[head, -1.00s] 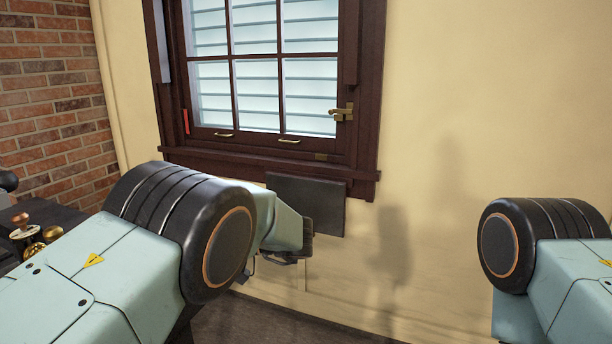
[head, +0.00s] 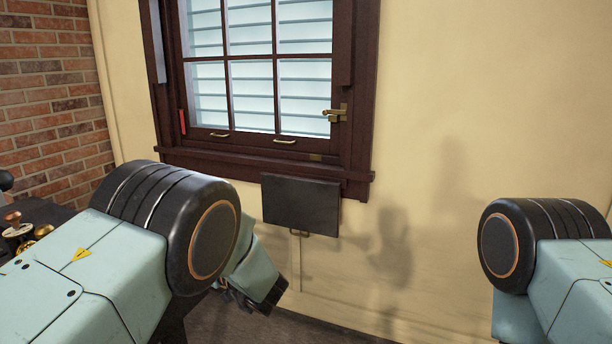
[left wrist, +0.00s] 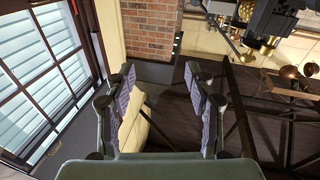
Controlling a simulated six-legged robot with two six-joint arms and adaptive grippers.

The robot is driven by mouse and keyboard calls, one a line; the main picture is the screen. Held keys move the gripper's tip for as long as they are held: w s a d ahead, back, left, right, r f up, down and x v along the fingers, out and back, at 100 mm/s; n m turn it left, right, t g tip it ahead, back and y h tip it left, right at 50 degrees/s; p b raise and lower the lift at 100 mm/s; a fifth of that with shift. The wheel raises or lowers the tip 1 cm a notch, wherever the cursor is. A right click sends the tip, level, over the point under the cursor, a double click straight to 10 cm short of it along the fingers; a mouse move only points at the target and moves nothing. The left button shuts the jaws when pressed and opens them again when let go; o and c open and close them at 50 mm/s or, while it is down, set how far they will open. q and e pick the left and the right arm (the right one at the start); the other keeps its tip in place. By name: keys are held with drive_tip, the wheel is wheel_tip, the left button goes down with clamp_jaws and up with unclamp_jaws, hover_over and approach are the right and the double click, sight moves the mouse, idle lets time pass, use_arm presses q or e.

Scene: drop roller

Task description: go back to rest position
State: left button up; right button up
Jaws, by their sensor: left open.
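My left gripper shows in the left wrist view (left wrist: 160,105) with its two fingers apart and nothing between them. In the head view my left arm comes in from the lower left. Its forearm hangs down to the right of the big black joint, and the gripper's fingers are hidden there. My right arm shows only its joint and a link at the right edge of the head view. My right gripper is out of view.
A dark-framed window (head: 278,154) with a brass latch (head: 336,115) is in the cream wall. A dark grey panel (head: 300,205) with a small handle (head: 298,231) hangs below the sill. Brass items (head: 36,231) stand at the far left. The wall right of the window is clear.

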use_arm(q)
drive_tip(key=s+f+m+g+h, duration=0.1)
drive_tip(key=s+f+m+h, duration=0.6)
drive_tip(key=f, duration=0.6)
drive_tip(key=s+f+m+g+h, duration=0.1)
drive_tip(key=s+f+m+h, duration=0.25)
drive_tip(key=s+f, duration=0.7)
drive_tip(key=s+d+f+g+h, duration=0.1)
drive_tip(key=s+f+g+h, duration=0.1)
drive_tip(key=s, duration=1.3)
drive_tip(key=s+d+f+g+h, duration=0.1)
drive_tip(key=s+f+g+h, duration=0.2)
drive_tip(key=s+g, duration=0.4)
drive_tip(key=s+f, duration=0.1)
drive_tip(key=s, duration=0.7)
drive_tip(key=shift+f+m+b, duration=0.3)
drive_tip(key=shift+m+b, duration=0.05)
drive_tip(key=shift+b, duration=0.05)
drive_tip(key=shift+s, duration=0.1)
